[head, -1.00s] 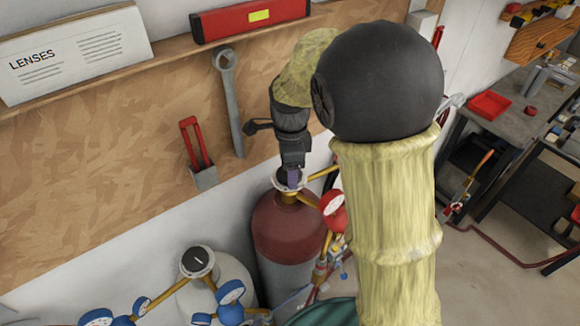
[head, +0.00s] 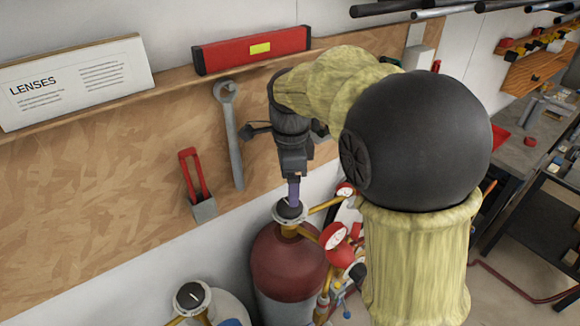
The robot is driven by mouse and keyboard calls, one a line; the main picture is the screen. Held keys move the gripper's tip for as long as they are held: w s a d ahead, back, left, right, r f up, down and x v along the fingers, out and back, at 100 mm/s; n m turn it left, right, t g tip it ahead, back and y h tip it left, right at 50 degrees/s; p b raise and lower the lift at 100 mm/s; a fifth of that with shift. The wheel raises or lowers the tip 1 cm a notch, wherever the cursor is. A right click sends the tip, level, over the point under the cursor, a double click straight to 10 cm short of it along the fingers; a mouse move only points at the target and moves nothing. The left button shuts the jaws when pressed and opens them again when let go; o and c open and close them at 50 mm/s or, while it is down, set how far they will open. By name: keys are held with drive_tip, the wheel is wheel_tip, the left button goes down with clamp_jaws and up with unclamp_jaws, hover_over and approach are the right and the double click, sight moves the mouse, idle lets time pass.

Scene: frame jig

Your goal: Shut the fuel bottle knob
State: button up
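The red-topped fuel bottle (head: 288,264) stands against the wall below the board. Its dark round knob (head: 290,210) with a pale rim sits on top. My gripper (head: 293,197) points down from above, its fingertips at or just over the knob. A narrow purple-grey part shows between the gripper body and the knob. The finger gap is too small to make out, and I cannot tell whether the fingers touch the knob. My arm covers the area to the right.
A second bottle with a dark knob (head: 192,297) stands at lower left. Red gauges (head: 334,236) and brass pipes sit right of the fuel bottle. A wrench (head: 230,130) and red-handled tool (head: 193,175) hang on the board behind. A red level (head: 252,49) lies on the ledge.

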wheel_tip(320, 180, up, 5)
drive_tip(key=shift+r+b, duration=0.2)
drive_tip(key=shift+b, duration=0.25)
drive_tip(key=shift+a, duration=0.1)
